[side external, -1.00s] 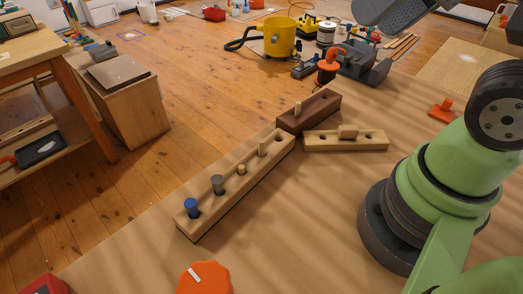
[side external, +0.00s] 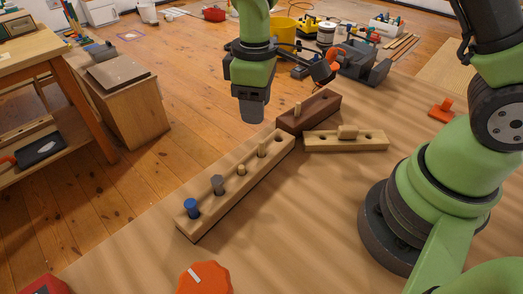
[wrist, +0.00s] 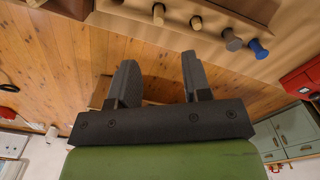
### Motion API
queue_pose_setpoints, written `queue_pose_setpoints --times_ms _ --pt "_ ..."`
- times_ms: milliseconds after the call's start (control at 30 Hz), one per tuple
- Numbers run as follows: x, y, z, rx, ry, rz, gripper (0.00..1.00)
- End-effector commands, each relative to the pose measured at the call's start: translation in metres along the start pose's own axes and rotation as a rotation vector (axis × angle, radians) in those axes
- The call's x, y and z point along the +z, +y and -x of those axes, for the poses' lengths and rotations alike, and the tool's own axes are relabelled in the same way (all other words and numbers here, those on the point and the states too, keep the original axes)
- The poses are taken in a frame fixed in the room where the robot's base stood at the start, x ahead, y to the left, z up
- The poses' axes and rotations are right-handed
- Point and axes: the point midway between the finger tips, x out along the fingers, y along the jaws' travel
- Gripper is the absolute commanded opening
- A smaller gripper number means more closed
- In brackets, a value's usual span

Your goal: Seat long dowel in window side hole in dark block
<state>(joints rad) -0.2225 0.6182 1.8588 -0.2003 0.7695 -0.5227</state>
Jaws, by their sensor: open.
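The dark brown block (side external: 318,112) lies at the back; one light dowel (side external: 297,108) stands in it. Its other hole is hard to make out. A long pale block (side external: 215,207) runs toward the front left. A tall light dowel (side external: 262,148) stands upright in it, with a short wooden peg (side external: 241,169), a grey peg (side external: 217,183) and a blue peg (side external: 192,207). The hole at its back end is empty. My gripper (side external: 255,115) points down, above and left of the dark block. In the wrist view its fingers (wrist: 160,82) are apart with nothing between them.
A second pale block (side external: 325,145) with a wooden piece (side external: 347,131) and an open hole lies right of the dark block. An orange knob (side external: 204,278) is at the front. A vise-like tool (side external: 362,65) stands behind.

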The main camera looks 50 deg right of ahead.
Motion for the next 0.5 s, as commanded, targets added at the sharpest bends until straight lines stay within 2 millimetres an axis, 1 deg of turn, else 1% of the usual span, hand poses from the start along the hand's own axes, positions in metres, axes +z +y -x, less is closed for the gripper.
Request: queue_pose_setpoints --times_ms 33,100,200,367,467,500 --pt "0.001 -0.001 -0.009 -0.002 -0.008 0.003 0.44" --pt "0.002 -0.001 -0.02 -0.003 -0.009 0.002 0.44" --pt "0.002 -0.001 -0.034 -0.002 -0.007 0.0 0.44" --pt "0.003 0.0 -0.045 -0.002 -0.005 -0.001 0.44" --pt "0.007 -0.001 -0.058 -0.003 -0.008 -0.003 0.44" --pt "0.009 0.0 -0.065 -0.003 -0.009 -0.002 0.44"
